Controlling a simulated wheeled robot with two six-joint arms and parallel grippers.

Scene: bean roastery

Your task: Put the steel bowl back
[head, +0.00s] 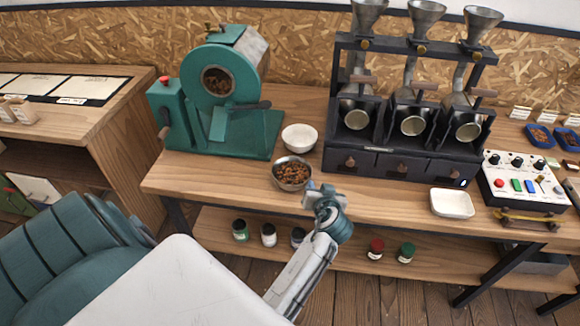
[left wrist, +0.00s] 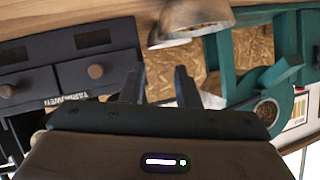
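The steel bowl (head: 292,186) stands on the wooden bench in the head view, with brown beans in it. A white bowl (head: 299,137) stands just behind it. My left gripper (head: 322,193) is just right of and in front of the steel bowl, apart from it. In the left wrist view, which is upside down, the gripper's two fingers (left wrist: 157,88) are spread with nothing between them. A shiny, wood-tinted bowl surface (left wrist: 195,14) shows above them, seemingly the steel bowl. My right gripper is in neither view.
A green roaster (head: 235,130) stands left of the bowls. A dark rack with drawers and steel funnels (head: 400,165) stands to the right. A white dish (head: 452,204) and a control box (head: 520,185) sit farther right. Several small jars (head: 268,235) stand on the lower shelf.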

